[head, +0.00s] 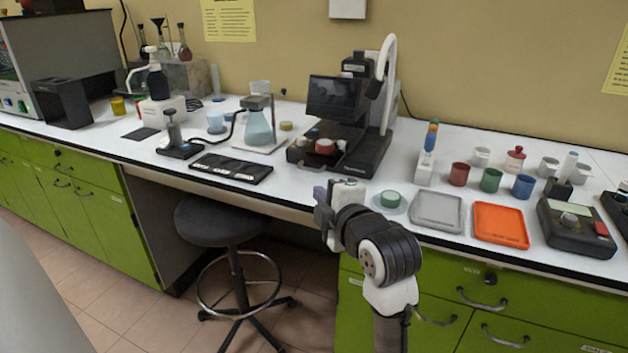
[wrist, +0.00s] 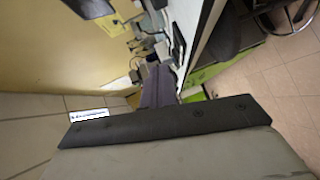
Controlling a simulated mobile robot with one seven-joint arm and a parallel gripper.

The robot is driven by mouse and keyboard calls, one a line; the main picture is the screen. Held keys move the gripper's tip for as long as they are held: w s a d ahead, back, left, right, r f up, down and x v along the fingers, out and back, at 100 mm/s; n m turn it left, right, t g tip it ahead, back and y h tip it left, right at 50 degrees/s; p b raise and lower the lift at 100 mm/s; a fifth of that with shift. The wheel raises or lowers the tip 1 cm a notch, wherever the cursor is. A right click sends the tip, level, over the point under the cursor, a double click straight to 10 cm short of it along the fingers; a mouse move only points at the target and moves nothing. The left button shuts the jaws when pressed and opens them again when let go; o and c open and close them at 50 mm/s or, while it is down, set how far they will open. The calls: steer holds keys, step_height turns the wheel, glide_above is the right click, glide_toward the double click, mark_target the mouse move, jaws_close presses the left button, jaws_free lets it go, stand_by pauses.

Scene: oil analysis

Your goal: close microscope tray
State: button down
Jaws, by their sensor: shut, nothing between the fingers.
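The microscope (head: 340,105), a dark unit with a screen and a white curved arm, stands on the bench in the head view. Its tray (head: 297,152) juts out at the front left, with a red round piece (head: 325,146) and other small items at it. My gripper (head: 322,200) is in front of the bench edge, below and to the right of the tray, apart from it. Its jaws are shut and hold nothing. In the wrist view the gripper fingers (wrist: 160,85) point along the bench edge, and the tray cannot be made out there.
A black flat pad (head: 231,168) lies left of the microscope, near a flask on a stand (head: 259,125). A green dish (head: 390,199), a grey tray (head: 437,211) and an orange tray (head: 500,225) lie to the right. A stool (head: 228,220) stands below the bench.

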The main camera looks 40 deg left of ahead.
steer(key=p, duration=0.2)
glide_toward(304, 169)
steer(key=s+a, duration=0.2)
steer(key=a, duration=0.2)
steer(key=w, duration=0.2)
steer(key=w+a, duration=0.1)
steer(key=shift+w+f, duration=0.3)
steer(key=shift+w, duration=0.1)
steer(key=shift+w+f, duration=0.2)
steer(key=shift+w, duration=0.25)
